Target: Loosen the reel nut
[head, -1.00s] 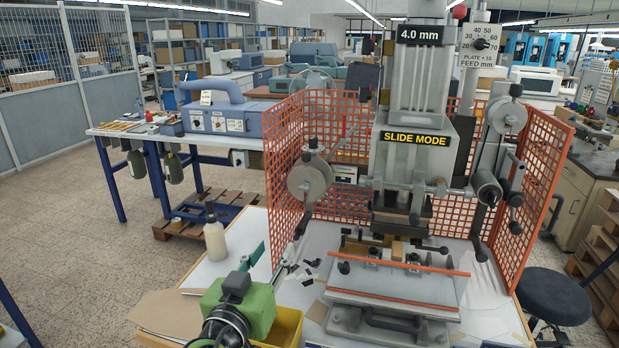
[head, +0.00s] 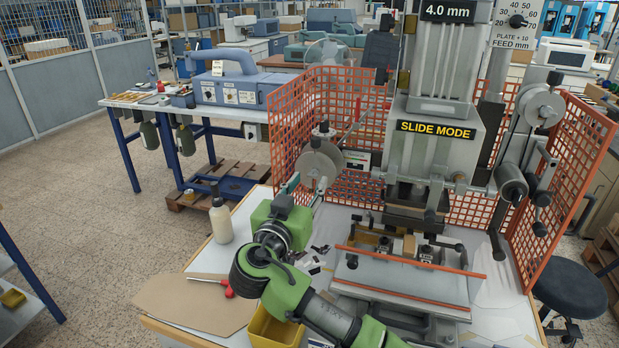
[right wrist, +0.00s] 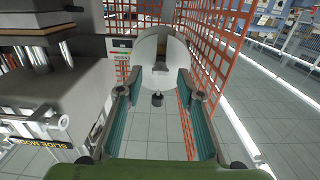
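The left grey foil reel (head: 322,165) is mounted beside the press, with a dark knob (head: 324,128) at its top. In the right wrist view the pale reel disc (right wrist: 150,60) is beyond my fingers, with a small dark knob (right wrist: 157,98) in the gap; I cannot tell for sure whether this is the reel nut. My right gripper (head: 305,186) is in front of and just below the reel. In its wrist view, the teal fingers (right wrist: 157,105) are spread with nothing gripped. My left gripper is not in view.
The orange mesh guard (head: 290,118) stands close behind and left of the reel. The press (head: 432,140) stands to its right. A white bottle (head: 220,218), a red-handled tool (head: 227,289) and a yellow bin (head: 272,331) are on the front left of the worktable.

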